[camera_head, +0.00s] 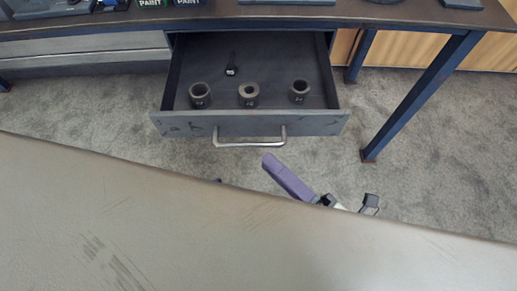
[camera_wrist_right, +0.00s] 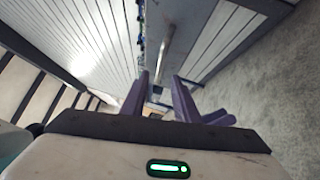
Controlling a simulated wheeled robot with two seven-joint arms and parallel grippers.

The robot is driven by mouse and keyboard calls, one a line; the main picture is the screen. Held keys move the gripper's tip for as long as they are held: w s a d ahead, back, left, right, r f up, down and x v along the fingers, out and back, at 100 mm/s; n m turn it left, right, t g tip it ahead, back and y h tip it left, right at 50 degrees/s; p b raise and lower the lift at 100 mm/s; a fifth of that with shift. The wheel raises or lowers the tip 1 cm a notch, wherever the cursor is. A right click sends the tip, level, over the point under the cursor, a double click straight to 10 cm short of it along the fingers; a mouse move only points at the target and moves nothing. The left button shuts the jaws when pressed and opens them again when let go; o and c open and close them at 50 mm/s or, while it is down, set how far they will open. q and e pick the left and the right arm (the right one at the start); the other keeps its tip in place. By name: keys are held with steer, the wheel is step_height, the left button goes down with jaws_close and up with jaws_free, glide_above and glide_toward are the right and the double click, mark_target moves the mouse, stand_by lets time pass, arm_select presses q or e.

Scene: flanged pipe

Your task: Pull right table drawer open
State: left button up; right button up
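The table drawer (camera_head: 310,123) is pulled out from under the dark table, its inside showing. Its curved metal handle (camera_head: 250,143) is on the front panel. My right gripper (camera_head: 243,170) is in front of the handle, apart from it. Only one purple finger shows well in the head view; most of the rest is hidden behind the tan surface in the foreground. In the right wrist view, the two purple fingers of my right gripper (camera_wrist_right: 160,77) are spread and nothing is between them. The handle (camera_wrist_right: 164,52) shows beyond the fingertips. My left gripper is not in view.
Paint cans and other items stand on the table (camera_head: 215,13). A blue table leg (camera_head: 420,97) stands to the right. Grey carpet is clear around the drawer.

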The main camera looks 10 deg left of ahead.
steer(key=shift+v, duration=1.45)
